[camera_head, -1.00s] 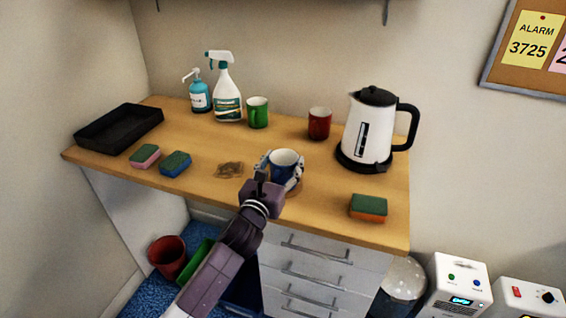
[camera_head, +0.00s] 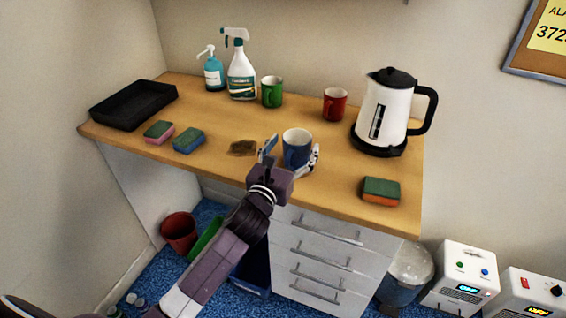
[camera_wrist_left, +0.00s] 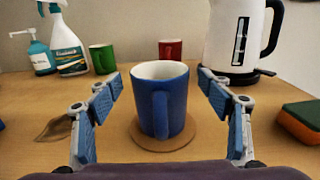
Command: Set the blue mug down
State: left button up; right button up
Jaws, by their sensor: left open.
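The blue mug (camera_head: 297,150) stands upright on the wooden counter (camera_head: 225,112). In the left wrist view the blue mug (camera_wrist_left: 163,100) rests on a round tan coaster (camera_wrist_left: 150,143), with its handle towards me. My left gripper (camera_head: 289,156) is open, with one finger on each side of the mug. In the left wrist view the fingers of my left gripper (camera_wrist_left: 160,95) are spread with a gap to the mug on both sides. My right gripper is not in view.
A green mug (camera_head: 272,92), red mug (camera_head: 334,104) and kettle (camera_head: 386,110) stand behind. Sponges (camera_head: 188,140) lie left, and a green-orange sponge (camera_head: 381,191) lies right. A black tray (camera_head: 133,103) stands far left.

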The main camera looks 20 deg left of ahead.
pick_arm(q)
jog(key=s+b, duration=0.1)
jog(key=s, duration=0.8)
jog(key=shift+s+a, duration=0.15)
jog(key=shift+s, duration=0.15)
